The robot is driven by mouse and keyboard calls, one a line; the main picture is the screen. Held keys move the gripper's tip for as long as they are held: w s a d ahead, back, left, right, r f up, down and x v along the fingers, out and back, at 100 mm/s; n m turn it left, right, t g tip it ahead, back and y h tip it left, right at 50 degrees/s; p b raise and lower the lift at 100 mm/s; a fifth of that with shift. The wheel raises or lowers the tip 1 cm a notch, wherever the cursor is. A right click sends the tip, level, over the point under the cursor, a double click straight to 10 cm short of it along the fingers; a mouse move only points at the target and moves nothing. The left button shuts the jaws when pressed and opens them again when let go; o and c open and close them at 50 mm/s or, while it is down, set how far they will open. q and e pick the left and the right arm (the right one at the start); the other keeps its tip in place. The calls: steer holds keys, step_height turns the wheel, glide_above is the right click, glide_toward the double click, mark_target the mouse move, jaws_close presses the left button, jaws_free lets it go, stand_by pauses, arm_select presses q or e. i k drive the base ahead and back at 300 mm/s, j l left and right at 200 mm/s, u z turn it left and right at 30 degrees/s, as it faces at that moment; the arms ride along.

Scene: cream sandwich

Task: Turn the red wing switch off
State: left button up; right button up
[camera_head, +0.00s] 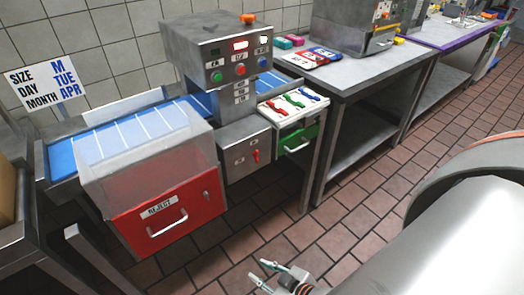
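The red wing switch (256,156) is small and sits on the front of a grey metal box (238,164) under the machine's control head. It looks roughly upright, but its exact setting is too small to tell. My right gripper (258,270) is at the bottom of the head view, low over the tiled floor, well in front of and below the switch. Its two fingers are apart with nothing between them. My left gripper is not in view.
A red reject bin (185,231) with a clear cover stands left of the box. A tray with coloured wing-shaped pieces (295,98) and a green drawer (299,139) are to the right. A metal table (350,75) stands further right. Brown floor lies open in front.

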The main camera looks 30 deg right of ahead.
mark_target(255, 153)
steer(key=l+u, duration=0.1)
steer(key=l, duration=0.9)
steer(key=l+u, duration=0.15)
steer(key=l, duration=0.8)
steer(key=k, duration=0.05)
